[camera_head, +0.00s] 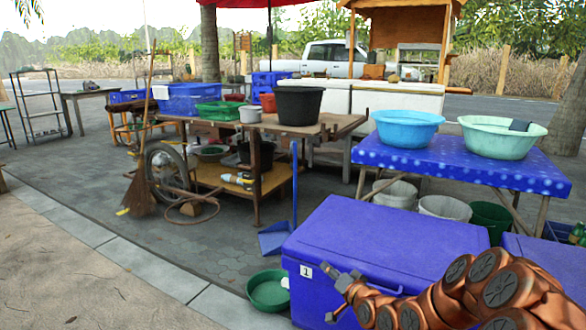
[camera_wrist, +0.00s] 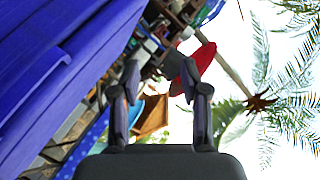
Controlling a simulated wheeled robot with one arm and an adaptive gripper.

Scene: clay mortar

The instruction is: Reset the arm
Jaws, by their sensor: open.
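My gripper (camera_head: 340,274) is in front of the front face of a large blue cooler box (camera_head: 385,240) at the lower right of the head view. My copper-coloured arm reaches in from the lower right corner. In the wrist view my gripper (camera_wrist: 160,78) has its two fingers apart with nothing between them. The blue cooler (camera_wrist: 60,70) fills the left side of that view, which is turned on its side. I cannot tell whether the gripper touches the cooler.
A table with a blue cloth (camera_head: 470,165) bears a blue basin (camera_head: 407,128) and a mint basin (camera_head: 500,137). A green bowl (camera_head: 268,290) lies on the ground left of the cooler. A broom (camera_head: 140,190) leans by a wooden cart. The paving (camera_head: 110,215) at left is clear.

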